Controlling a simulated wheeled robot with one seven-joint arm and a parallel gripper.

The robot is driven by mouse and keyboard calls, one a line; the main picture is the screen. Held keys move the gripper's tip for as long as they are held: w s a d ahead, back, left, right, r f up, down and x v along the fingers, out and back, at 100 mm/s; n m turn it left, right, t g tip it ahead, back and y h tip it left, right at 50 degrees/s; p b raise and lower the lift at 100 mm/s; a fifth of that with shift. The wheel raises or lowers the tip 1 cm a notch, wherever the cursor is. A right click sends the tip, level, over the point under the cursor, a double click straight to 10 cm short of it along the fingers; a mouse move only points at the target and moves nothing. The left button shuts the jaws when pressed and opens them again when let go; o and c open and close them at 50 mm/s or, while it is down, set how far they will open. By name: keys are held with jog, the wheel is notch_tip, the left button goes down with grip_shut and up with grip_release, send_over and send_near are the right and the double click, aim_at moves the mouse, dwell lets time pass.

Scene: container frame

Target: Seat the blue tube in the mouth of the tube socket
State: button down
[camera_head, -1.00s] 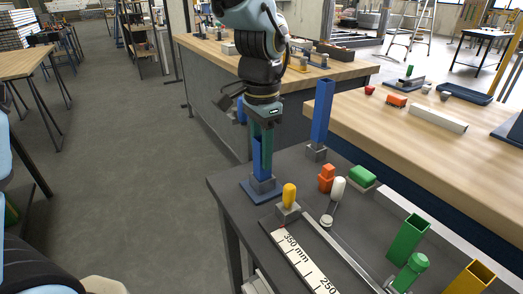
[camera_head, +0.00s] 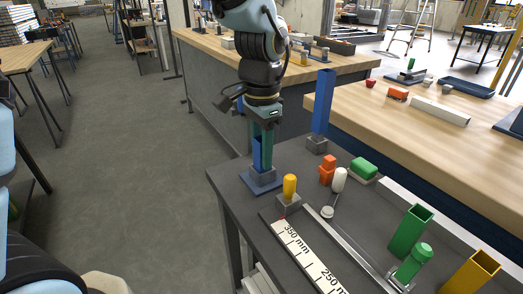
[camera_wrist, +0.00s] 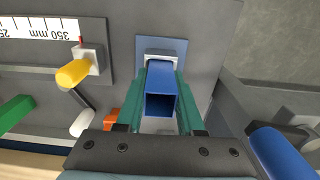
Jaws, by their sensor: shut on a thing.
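My gripper (camera_head: 264,158) has teal fingers and is shut on an upright, square, hollow blue tube (camera_head: 256,152). The wrist view looks down on the tube (camera_wrist: 159,104) between the two fingers (camera_wrist: 158,112). The tube's lower end meets a grey block, the tube socket (camera_head: 263,174), which stands on a blue base plate (camera_head: 262,187) at the bench's far left corner. In the wrist view the socket (camera_wrist: 160,55) shows just beyond the tube. The fingers and tube hide the socket's mouth, so I cannot tell how deep the tube sits.
Another blue tube (camera_head: 323,102) stands upright in a grey block to the right. A yellow peg (camera_head: 289,185), an orange part (camera_head: 327,168), a white capsule (camera_head: 339,180) and a green block (camera_head: 363,168) are close by. A ruler plate (camera_head: 306,254) lies in front.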

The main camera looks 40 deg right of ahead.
jog(key=shift+f, duration=0.25)
jog(key=shift+c, duration=2.2)
grip_release()
notch_tip(320, 180, up, 11)
jog(key=shift+b, duration=0.4)
jog(key=shift+f, duration=0.15)
jog(key=w+a+f+n+p, duration=0.1)
jog(key=w+a+f+n, duration=0.1)
jog(key=w+a+n, duration=0.35)
jog(key=w+a+f+n, duration=0.25)
jog(key=w+a, duration=0.35)
jog(key=a, duration=0.3)
jog(key=a+f+n, duration=0.2)
jog(key=a+n, duration=0.2)
jog(key=a, duration=0.6)
jog(key=w+a+f+n+t+p, duration=0.1)
jog(key=a+f+n, duration=0.2)
jog(key=a, duration=0.7)
jog(key=n, duration=0.2)
jog(key=shift+w+a+n+t, duration=0.2)
jog(key=shift+n+t, duration=0.1)
